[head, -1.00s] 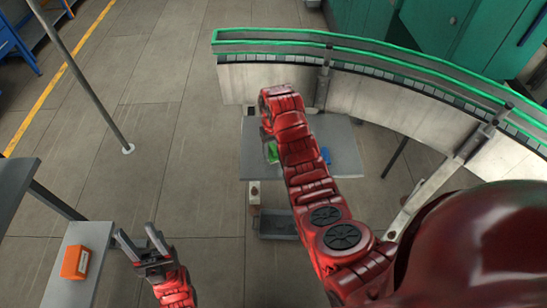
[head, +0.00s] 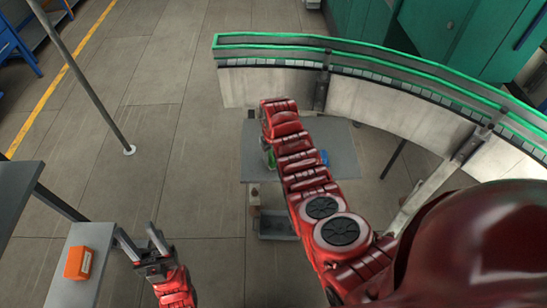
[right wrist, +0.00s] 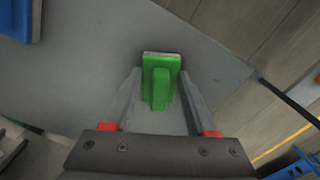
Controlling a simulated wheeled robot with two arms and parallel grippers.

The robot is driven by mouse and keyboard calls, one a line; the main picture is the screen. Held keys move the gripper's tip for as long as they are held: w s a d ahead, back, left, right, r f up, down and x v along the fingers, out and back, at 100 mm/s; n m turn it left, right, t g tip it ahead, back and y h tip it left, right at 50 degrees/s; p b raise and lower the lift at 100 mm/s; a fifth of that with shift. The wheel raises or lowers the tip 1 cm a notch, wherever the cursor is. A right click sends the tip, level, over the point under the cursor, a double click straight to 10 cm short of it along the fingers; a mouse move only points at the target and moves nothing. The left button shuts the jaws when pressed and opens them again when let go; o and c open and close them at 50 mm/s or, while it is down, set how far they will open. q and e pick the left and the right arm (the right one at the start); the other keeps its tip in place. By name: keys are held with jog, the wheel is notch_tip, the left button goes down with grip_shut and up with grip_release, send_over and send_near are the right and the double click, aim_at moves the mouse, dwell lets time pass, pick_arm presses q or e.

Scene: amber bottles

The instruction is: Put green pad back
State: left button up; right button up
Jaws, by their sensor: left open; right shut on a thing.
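The green pad (right wrist: 160,78) is a bright green block with a raised grip and a pale edge. It sits between the fingers of my right gripper (right wrist: 158,90) in the right wrist view, and the fingers are shut on it. It is over the grey table; I cannot tell whether it touches the top. In the head view only a sliver of the green pad (head: 270,158) shows beside my right arm, which hides the right gripper. My left gripper (head: 138,235) is open and empty, right of the orange box (head: 78,262).
A blue thing (head: 323,157) lies on the small grey table (head: 345,160), right of my arm; it also shows at the wrist view's top left (right wrist: 15,20). A curved wall with a green rail (head: 270,40) stands behind. The orange box is on a side bench (head: 85,235).

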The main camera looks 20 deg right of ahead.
jog(key=shift+f, duration=0.2)
jog(key=o, duration=1.3)
jog(key=shift+r, duration=0.2)
